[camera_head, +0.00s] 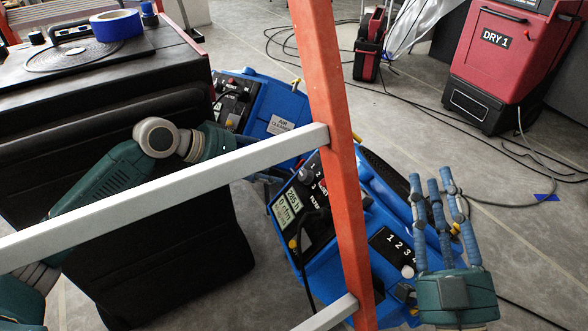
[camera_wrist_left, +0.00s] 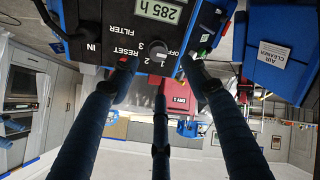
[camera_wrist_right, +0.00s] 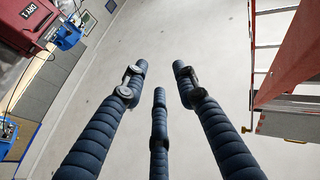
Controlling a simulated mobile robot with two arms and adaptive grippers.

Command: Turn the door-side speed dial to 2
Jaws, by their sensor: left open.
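A blue air machine (camera_head: 335,275) has a black panel with a lit display (camera_head: 287,212) and a speed dial (camera_head: 305,175) marked 1, 2, 3. In the left wrist view the panel is upside down, with the dial (camera_wrist_left: 158,47) among OFF, 1, 2 and 3; its pointer setting is too small to tell. My left gripper (camera_wrist_left: 159,68) is open, its fingers spread either side of the dial, with no clear contact. In the head view it is largely hidden behind a ladder. My right gripper (camera_head: 434,185) is open and empty, fingers upward, in front of a second panel numbered from 1 (camera_head: 395,245).
A ladder's orange rail (camera_head: 335,120) and grey bars (camera_head: 190,195) cross in front of the machine and left arm. Another blue air cleaner (camera_head: 280,110) stands behind. A black case (camera_head: 150,240) is at left. A red DRY 1 unit (camera_head: 500,60) and floor cables lie at right.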

